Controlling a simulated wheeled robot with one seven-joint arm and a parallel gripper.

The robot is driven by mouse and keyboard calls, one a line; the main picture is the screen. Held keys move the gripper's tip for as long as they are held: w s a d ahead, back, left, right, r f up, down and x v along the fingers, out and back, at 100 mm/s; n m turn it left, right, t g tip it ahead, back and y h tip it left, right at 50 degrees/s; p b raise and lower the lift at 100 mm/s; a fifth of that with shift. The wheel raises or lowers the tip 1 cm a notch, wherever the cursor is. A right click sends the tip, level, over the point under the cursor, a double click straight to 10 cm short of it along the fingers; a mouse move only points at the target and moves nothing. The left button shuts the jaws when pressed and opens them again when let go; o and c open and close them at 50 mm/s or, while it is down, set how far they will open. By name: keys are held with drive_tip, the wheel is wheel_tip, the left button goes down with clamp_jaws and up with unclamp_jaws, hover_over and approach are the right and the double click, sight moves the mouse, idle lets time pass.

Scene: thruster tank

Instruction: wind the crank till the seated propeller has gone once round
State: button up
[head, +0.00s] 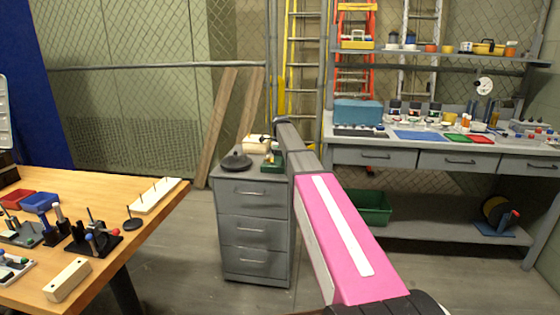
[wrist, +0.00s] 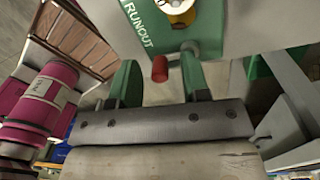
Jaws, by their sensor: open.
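In the wrist view, a green box (wrist: 135,28) lettered "RUNOUT" fills the top. A crank with a red knob (wrist: 160,68) and a grey metal arm (wrist: 187,47) sits at its lower edge. A yellow ring with a pale centre (wrist: 181,10) is cut off at the top; I cannot tell whether this is the propeller's seat. My gripper (wrist: 160,76) is open, its green fingers either side of the red knob in the picture; no contact shows. In the head view, my arm hides the gripper and most of the box, a green part (head: 271,164) showing on the cabinet.
The grey drawer cabinet (head: 252,232) also bears a dark round thing (head: 236,161) and a cream box (head: 254,143). A wooden table (head: 150,215) with several fixtures stands at left. A grey workbench (head: 405,158) stands at right. Open floor lies between table and cabinet.

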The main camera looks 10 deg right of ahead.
clamp_jaws()
